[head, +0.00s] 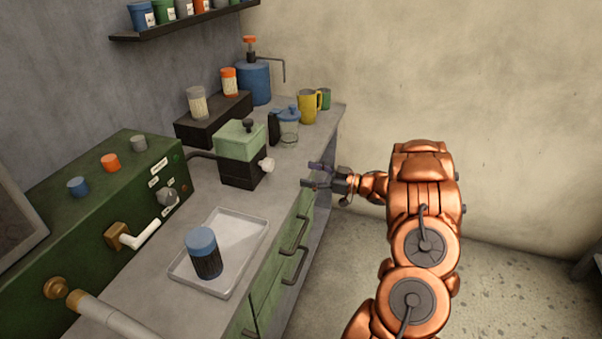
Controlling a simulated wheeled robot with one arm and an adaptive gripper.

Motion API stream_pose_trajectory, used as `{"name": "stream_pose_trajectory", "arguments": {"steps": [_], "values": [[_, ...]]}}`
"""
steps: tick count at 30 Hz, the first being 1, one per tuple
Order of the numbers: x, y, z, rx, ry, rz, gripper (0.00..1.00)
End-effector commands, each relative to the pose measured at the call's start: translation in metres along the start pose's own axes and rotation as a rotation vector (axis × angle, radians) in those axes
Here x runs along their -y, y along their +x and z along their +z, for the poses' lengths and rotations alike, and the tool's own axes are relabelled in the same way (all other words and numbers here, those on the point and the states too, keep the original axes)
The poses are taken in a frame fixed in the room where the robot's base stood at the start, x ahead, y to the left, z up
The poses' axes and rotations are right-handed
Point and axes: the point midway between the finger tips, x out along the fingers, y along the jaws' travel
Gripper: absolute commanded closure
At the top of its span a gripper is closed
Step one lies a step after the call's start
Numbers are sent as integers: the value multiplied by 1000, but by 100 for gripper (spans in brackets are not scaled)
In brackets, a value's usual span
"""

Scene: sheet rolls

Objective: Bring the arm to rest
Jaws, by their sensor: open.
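My copper arm stands at the right of the head view, beside the counter's front edge. My gripper (319,175) is at the arm's far end, pointing left towards the counter (207,194). Its dark fingers are apart and nothing shows between them. The gripper is to the right of a green and black box with a knob (241,155) and apart from it. How high the gripper is over the counter edge is hard to tell.
A white tray (247,241) holds a dark jar with a blue lid (204,253). Behind the gripper stand a glass jar (289,130), a yellow mug (309,107) and a blue pump container (254,82). Green drawers (290,250) have protruding handles.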

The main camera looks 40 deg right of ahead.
Motion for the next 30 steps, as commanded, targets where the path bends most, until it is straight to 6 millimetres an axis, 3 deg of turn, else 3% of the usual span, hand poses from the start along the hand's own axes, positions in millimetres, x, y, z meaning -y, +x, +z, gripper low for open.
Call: {"name": "stream_pose_trajectory", "arguments": {"steps": [20, 25, 30], "values": [[-1, 0, -1, 6, -4, 4, 30], [-20, 16, -8, 91, -55, 67, 30], [-57, 38, -25, 251, -138, 216, 30]]}}
